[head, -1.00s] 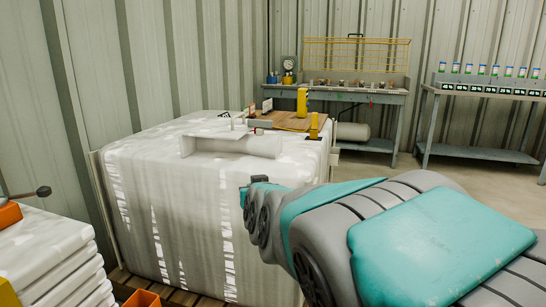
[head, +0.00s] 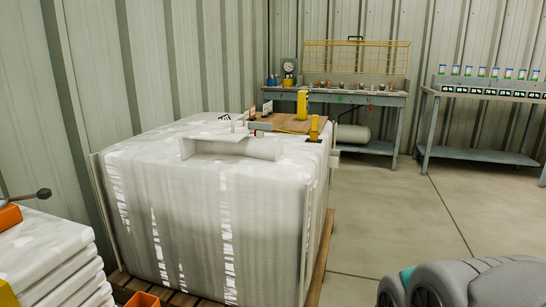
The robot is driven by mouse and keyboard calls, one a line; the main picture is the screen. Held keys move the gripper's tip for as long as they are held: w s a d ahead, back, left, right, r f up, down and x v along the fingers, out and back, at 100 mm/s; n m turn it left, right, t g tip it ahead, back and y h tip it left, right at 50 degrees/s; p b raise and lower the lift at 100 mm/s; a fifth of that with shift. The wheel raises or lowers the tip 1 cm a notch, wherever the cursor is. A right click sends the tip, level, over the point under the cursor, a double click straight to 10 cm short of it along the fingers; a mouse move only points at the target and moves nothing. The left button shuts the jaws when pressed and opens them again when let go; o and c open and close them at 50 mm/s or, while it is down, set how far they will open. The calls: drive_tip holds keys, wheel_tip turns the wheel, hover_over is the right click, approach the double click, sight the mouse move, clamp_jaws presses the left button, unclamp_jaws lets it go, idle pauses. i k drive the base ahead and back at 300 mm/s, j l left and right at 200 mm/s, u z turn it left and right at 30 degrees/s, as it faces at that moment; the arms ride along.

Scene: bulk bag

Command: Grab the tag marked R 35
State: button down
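A large white bulk bag (head: 200,220) stands on a wooden pallet (head: 322,250) left of centre. On its top, toward the back, are two small upright cards, a left card (head: 252,113) and a right card (head: 267,107). They are too small to read, so I cannot tell whether either is the tag marked R 35. Only part of my arm shows, at the lower right corner. My gripper is out of view.
A brown board (head: 295,124) with yellow posts (head: 302,104) lies on the bag top, behind a white spout (head: 230,148). A workbench (head: 345,95) and a shelf with small jars (head: 485,90) stand behind. White stacked sacks (head: 45,255) are at left.

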sight(265, 114)
drive_tip(key=i+l+u, duration=0.15)
drive_tip(key=u, duration=1.1)
drive_tip(key=l+u, duration=0.3)
drive_tip(key=l, duration=0.25)
drive_tip(key=i+l+u, duration=0.1)
drive_tip(key=l+u, duration=0.2)
drive_tip(key=l, duration=0.25)
drive_tip(key=l+u, duration=0.3)
drive_tip(key=l, duration=0.25)
drive_tip(key=k+l+u, duration=0.15)
drive_tip(key=l+u, duration=0.15)
drive_tip(key=l, duration=0.2)
drive_tip(key=k+l+u, duration=0.15)
drive_tip(key=l+u, duration=0.15)
drive_tip(key=l, duration=0.25)
